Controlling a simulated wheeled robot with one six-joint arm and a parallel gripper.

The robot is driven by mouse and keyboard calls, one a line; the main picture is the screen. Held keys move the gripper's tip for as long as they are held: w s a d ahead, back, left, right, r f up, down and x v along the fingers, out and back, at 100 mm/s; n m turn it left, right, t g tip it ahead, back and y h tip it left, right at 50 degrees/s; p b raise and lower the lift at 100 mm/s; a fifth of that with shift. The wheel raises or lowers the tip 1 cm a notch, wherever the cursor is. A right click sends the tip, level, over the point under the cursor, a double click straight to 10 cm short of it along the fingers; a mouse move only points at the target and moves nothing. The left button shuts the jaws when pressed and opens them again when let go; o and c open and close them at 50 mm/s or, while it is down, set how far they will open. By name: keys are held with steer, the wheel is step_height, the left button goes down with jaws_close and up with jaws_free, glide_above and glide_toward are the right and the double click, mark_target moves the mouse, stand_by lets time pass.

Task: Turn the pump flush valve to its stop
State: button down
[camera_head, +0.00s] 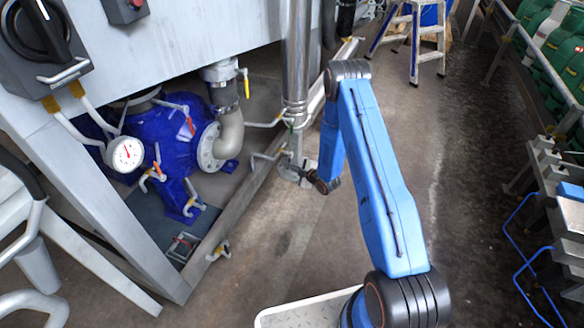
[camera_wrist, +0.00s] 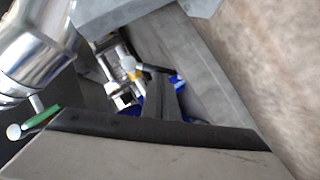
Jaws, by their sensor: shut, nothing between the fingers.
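The blue pump (camera_head: 172,140) stands under the grey cabinet at the left in the head view. I cannot tell which is the flush valve. My gripper (camera_head: 288,172) is shut and empty, to the right of the pump by the foot of the steel pipe. A green-handled valve (camera_wrist: 42,118) is at the left. Contact is not visible.
The shiny steel pipe (camera_head: 296,60) rises close to my gripper. A grey frame beam (camera_head: 232,215) runs between the pump and the open floor. A pressure gauge (camera_head: 125,154) hangs at the left. The floor (camera_head: 262,262) before the beam is clear.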

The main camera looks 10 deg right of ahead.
steer(key=shift+f, duration=0.15)
steer(key=shift+w+d+f+n+t+h, duration=0.1)
steer(key=shift+w+d+f+n+t, duration=0.2)
steer(key=shift+f+n+t, duration=0.25)
steer(key=shift+w+d+f+n+t+h, duration=0.1)
steer(key=shift+w+d+f+n+t, duration=0.1)
steer(key=shift+w+f+n+t, duration=0.3)
steer(key=shift+w+d+f+n+t+h, duration=0.1)
steer(key=shift+w+d+f+n+t, duration=0.15)
steer(key=shift+f+n+t, duration=0.4)
